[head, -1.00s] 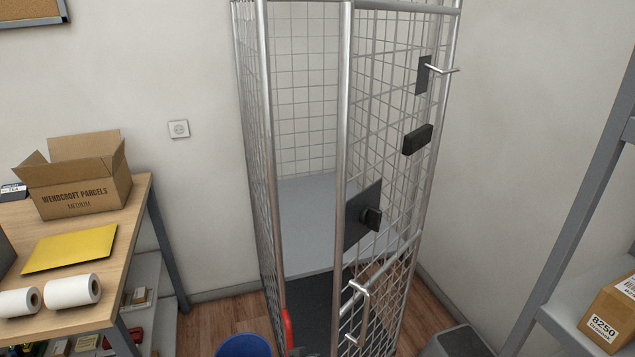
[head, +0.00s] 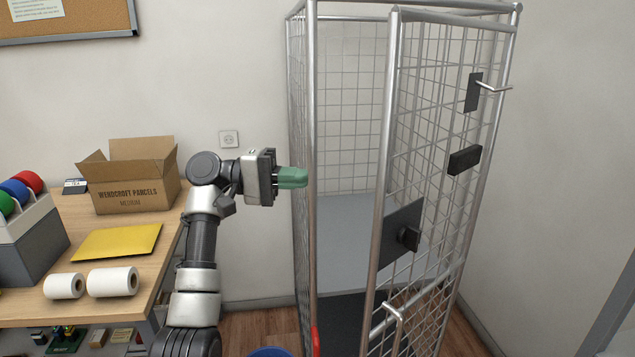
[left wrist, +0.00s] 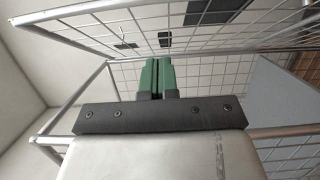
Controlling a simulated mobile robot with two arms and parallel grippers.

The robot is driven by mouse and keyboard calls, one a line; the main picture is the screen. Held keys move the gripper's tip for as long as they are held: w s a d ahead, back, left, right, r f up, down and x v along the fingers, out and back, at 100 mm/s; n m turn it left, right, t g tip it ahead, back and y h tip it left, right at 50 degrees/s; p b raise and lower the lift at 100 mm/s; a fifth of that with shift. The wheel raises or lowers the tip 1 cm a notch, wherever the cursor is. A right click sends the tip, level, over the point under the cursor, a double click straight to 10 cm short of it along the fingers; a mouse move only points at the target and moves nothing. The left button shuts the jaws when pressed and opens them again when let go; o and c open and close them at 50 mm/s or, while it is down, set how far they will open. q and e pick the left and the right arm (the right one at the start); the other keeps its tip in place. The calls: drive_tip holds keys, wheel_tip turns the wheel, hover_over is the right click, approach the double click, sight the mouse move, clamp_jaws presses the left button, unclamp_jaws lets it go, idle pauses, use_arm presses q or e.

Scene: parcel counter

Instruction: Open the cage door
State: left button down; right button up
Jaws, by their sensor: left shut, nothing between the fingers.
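The wire cage (head: 312,120) stands against the wall in the head view. Its door (head: 383,150), a mesh panel in a steel tube frame, seems to stand ajar, with a gap between its left edge and the cage's left front post. The door carries a black plate with a knob (head: 408,238) and a bent steel handle (head: 394,308) low down. My left gripper (head: 300,178) is shut and empty, its green fingertips at the left front post; contact is unclear. In the left wrist view the fingers (left wrist: 157,68) point towards mesh and dark plates. My right gripper is out of view.
A wooden table (head: 60,262) on the left holds an open carton (head: 135,187), a yellow envelope (head: 118,241) and white rolls (head: 112,281). A blue bin (head: 270,352) stands on the floor left of the cage. A wall closes in on the right.

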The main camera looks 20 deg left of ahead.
use_arm(q)
drive_tip(key=p, duration=0.3)
approach(382, 189)
drive_tip(key=w+d, duration=0.3)
drive_tip(key=w, duration=0.2)
drive_tip(key=shift+s+d+f+p, duration=0.15)
drive_tip(key=shift+s+d, duration=0.1)
drive_tip(key=shift+d, duration=0.2)
drive_tip(key=shift+s+d+f+p, duration=0.15)
drive_tip(key=shift+s+d, duration=0.15)
drive_tip(key=shift+d, duration=0.15)
drive_tip(key=shift+s+d, duration=0.3)
drive_tip(key=shift+d, duration=0.25)
